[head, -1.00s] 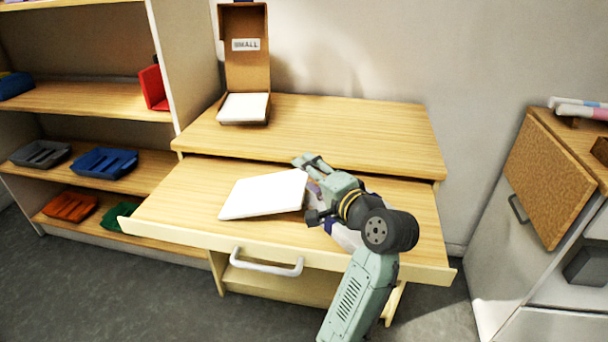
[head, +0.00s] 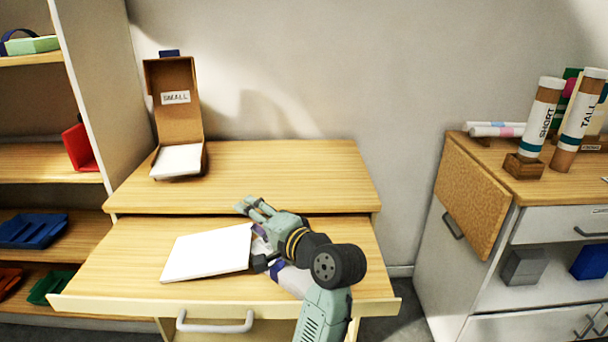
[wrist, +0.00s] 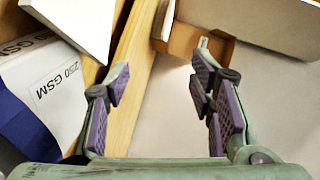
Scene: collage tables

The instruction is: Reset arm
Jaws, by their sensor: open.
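My gripper (head: 254,207) is over the pulled-out drawer of the desk in the head view, its fingers pointing up and left. In the wrist view my gripper (wrist: 165,105) has its two purple-padded fingers apart with nothing between them. A white sheet or thin stack (head: 208,252) lies in the drawer just left of my gripper. A white and blue packet (head: 292,278) lies partly hidden beneath my arm; in the wrist view the packet (wrist: 50,90) reads "250 GSM".
An open box (head: 174,110) labelled "SMALL" with white sheets stands on the desk top (head: 270,170) at the back left. Shelves with coloured trays (head: 32,230) are at left. A cabinet (head: 420,250) with tubes labelled "SHORT" (head: 541,118) and "TALL" (head: 580,120) is at right.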

